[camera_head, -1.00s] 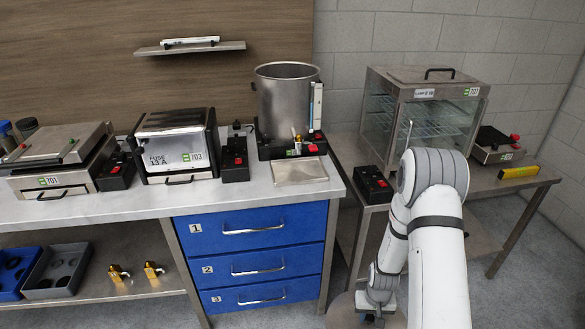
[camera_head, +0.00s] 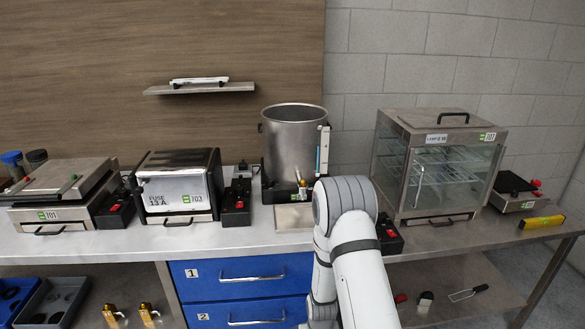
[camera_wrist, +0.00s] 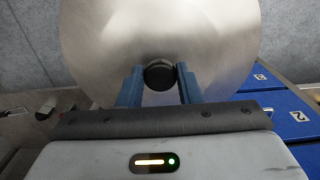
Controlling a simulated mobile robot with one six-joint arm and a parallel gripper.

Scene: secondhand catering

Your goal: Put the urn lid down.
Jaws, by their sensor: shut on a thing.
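The urn lid (camera_wrist: 160,25) is a round brushed-metal disc with a black knob (camera_wrist: 160,75), filling the upper middle of the wrist view. My gripper (camera_wrist: 160,88) has its two blue fingers shut on the knob, one on each side. The lid and gripper are hidden in the head view, behind or below my arm. The urn (camera_head: 292,148) stands open-topped on the steel counter, with a tap at its front and a gauge on its right side.
A drip tray (camera_head: 293,216) lies before the urn. A toaster (camera_head: 180,185) and a grill (camera_head: 62,192) stand to the left, a glass cabinet (camera_head: 435,165) to the right. Blue drawers (camera_head: 240,275) are below; the wrist view shows them right of the lid. Bare counter (camera_head: 110,243) runs along the front.

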